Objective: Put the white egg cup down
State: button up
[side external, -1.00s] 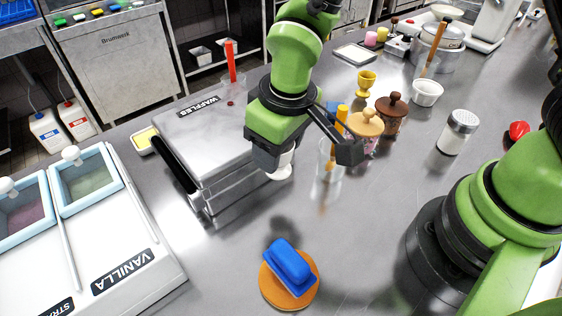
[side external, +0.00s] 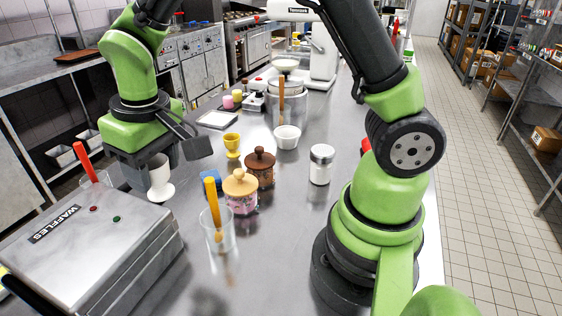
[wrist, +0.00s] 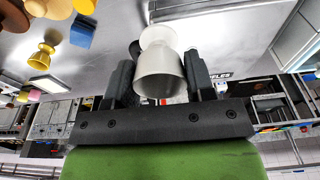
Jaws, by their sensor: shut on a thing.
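The white egg cup (side external: 160,180) is upright in my gripper (side external: 151,168), behind the right back part of the waffle iron (side external: 95,240) in the side view. In the wrist view the egg cup (wrist: 160,78) sits between the two dark fingers of my gripper (wrist: 162,70), which are shut on it. Its bowl faces the camera and its foot is beyond. The foot shows clear of the fingers, but I cannot tell whether it touches the counter.
A glass with an orange-handled tool (side external: 218,230), a blue block (side external: 209,184), a pink-filled jar (side external: 241,194), a brown-lidded jar (side external: 260,168) and a yellow egg cup (side external: 232,146) stand right of my gripper. A red-handled tool (side external: 85,160) stands left. Counter (side external: 188,205) shows bare between them.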

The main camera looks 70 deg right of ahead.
jog(key=w+d+m+h, duration=0.15)
jog(key=d+m, duration=0.45)
jog(key=d, duration=1.1)
jog(key=s+d+m+g, duration=0.1)
jog(key=s+d+m, duration=0.3)
jog(key=d, duration=0.5)
jog(key=s+d+m, duration=0.3)
jog(key=d, duration=0.6)
jog(key=shift+s+f, duration=0.2)
jog(key=shift+f, duration=7.35)
jog(key=shift+f, duration=0.1)
jog(key=o, duration=0.9)
